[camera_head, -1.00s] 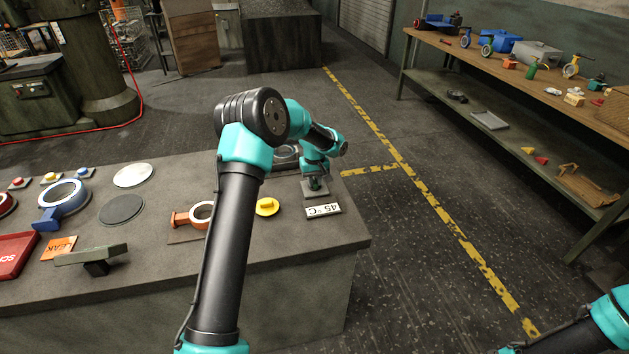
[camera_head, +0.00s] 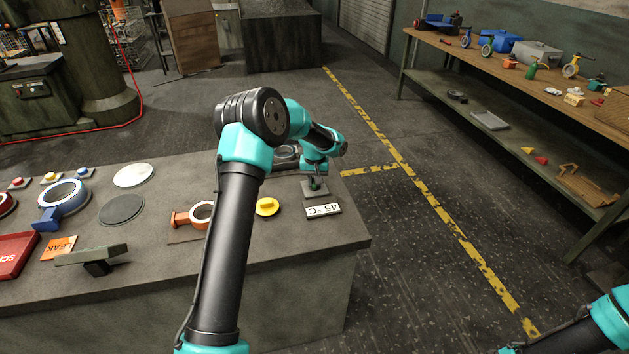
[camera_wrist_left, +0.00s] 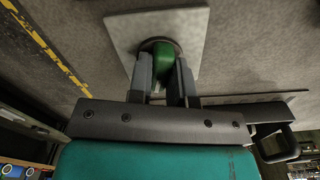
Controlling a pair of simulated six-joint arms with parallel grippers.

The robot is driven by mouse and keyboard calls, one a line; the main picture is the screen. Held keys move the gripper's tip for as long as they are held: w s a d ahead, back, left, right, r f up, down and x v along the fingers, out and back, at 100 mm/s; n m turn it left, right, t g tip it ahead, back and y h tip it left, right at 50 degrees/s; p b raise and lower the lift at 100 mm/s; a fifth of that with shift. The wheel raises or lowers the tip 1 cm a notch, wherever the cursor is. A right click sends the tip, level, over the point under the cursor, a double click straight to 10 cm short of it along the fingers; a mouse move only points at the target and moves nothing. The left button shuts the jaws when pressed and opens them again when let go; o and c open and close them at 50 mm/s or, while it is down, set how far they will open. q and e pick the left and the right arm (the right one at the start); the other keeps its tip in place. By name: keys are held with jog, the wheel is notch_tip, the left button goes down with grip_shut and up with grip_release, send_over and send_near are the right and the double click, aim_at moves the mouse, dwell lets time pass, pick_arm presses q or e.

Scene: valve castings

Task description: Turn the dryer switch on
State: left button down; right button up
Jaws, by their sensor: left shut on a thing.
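The dryer switch appears to be the small square grey plate (camera_head: 315,189) with a green knob, near the right end of the grey bench, just behind the "45 °C" label (camera_head: 323,210). In the left wrist view the plate (camera_wrist_left: 195,25) shows pale grey, with the green knob (camera_wrist_left: 164,60) at its middle. My left gripper (camera_wrist_left: 165,75) points down at the plate, with its fingers on either side of the knob, shut on it. In the head view the left gripper (camera_head: 314,182) is small and the knob is mostly hidden. Of my right arm only a part shows; its gripper is out of view.
A yellow round knob (camera_head: 267,207) and an orange ring casting (camera_head: 200,213) lie left of the plate. A red tray (camera_head: 14,256) and a blue ring casting (camera_head: 62,197) are farther left. A loaded workbench (camera_head: 520,58) stands at the right beyond open floor.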

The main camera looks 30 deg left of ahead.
pick_arm(q)
jog(key=m, duration=1.1)
jog(key=shift+m, duration=1.9)
jog(key=c, duration=1)
grip_release()
jog(key=shift+c, duration=0.2)
notch_tip(320, 180, up, 18)
jog(key=shift+f, duration=0.25)
jog(key=shift+d+f, duration=0.1)
